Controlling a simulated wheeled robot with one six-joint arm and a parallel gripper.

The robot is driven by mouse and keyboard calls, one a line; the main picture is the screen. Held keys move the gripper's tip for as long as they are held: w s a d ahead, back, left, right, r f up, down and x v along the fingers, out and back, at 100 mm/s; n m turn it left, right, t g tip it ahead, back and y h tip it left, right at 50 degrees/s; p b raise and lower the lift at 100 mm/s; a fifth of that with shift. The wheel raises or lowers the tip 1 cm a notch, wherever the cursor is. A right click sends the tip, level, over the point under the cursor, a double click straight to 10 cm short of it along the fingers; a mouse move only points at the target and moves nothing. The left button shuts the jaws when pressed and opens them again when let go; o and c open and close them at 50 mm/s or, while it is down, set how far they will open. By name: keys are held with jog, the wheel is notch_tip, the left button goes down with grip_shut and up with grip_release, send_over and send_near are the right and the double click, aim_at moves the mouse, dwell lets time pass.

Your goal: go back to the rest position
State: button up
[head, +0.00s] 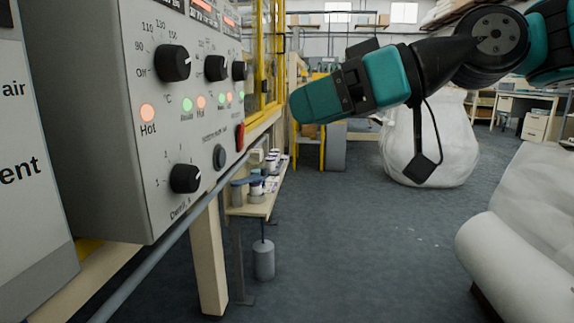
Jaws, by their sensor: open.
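My gripper (315,101) is at the end of my teal and black arm, which reaches in from the upper right. It points left and slightly down, in mid-air, to the right of the control panel (120,180). It is open, and nothing shows held in it. I see it from the side, so the gap between its fingers is hidden. It appears apart from the panel. The panel has black knobs, lit orange and green lamps, and a red switch (240,137).
A low shelf (258,207) with small containers stands below and beyond the panel. A wrapped white bundle (450,150) stands behind my arm. A white wadding roll (520,270) lies at the lower right. The grey floor (360,250) between is clear.

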jog(key=s+d+f+m+g+h+p, duration=0.25)
jog(key=s+d+f+h+p, duration=0.2)
jog(key=s, duration=0.35)
jog(key=s+d+f+m+g+h+p, duration=0.1)
jog(key=s+d+f+m+h+p, duration=0.2)
jog(key=s+d+f+h+p, duration=0.25)
notch_tip(320, 180, up, 37)
jog(key=s+p, duration=0.2)
jog(key=p, duration=3.4)
jog(key=shift+d+f+y, duration=0.15)
jog(key=shift+d+y, duration=0.25)
jog(key=shift+m, duration=0.25)
